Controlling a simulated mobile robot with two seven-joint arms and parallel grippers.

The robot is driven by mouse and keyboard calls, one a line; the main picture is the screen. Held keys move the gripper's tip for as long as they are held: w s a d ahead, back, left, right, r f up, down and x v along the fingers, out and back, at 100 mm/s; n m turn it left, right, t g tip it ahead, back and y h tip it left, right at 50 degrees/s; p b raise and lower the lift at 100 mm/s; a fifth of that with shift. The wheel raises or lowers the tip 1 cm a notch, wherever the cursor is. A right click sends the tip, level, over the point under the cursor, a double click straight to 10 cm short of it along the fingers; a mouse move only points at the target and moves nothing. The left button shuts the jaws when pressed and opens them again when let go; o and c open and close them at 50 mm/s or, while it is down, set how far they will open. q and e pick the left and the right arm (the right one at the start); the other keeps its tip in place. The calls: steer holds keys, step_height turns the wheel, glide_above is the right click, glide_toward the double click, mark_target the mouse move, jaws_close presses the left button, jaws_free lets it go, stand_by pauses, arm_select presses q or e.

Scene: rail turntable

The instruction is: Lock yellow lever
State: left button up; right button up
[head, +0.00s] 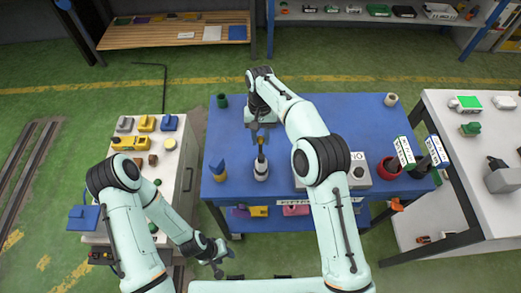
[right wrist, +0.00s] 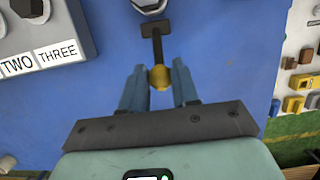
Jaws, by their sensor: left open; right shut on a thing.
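The yellow lever (head: 261,151) stands up from a round white and dark base (head: 261,172) on the blue table. In the right wrist view its yellow knob (right wrist: 159,77) lies between my two blue fingers, with a dark stem (right wrist: 157,40) leading to the base at the top edge. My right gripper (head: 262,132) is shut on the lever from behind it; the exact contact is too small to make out. My left gripper (head: 217,262) is open and empty, low in front of the blue table's left front corner.
A grey labelled box (head: 359,172) is to the right, partly behind my right arm, with a red bowl (head: 390,168) beyond. A green cup (head: 222,101) is at the back left. The table's middle left (head: 225,135) is clear.

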arm_select(q)
steer(key=shift+s+f, duration=0.15)
steer(key=shift+s, duration=0.05)
arm_select(e)
steer(key=shift+s+r, duration=0.3)
steer(key=shift+s, duration=0.1)
arm_select(q)
steer(key=shift+s+f, duration=0.1)
arm_select(e)
steer(key=shift+s+r+b, duration=0.15)
steer(key=shift+s+b, duration=0.2)
steer(key=shift+s, duration=0.05)
arm_select(q)
steer(key=shift+s+f, duration=0.35)
steer(key=shift+f, duration=0.05)
arm_select(e)
steer(key=shift+s+r, duration=0.25)
steer(key=shift+s, duration=0.05)
arm_select(q)
steer(key=shift+s+f, duration=0.1)
steer(key=shift+f, duration=0.05)
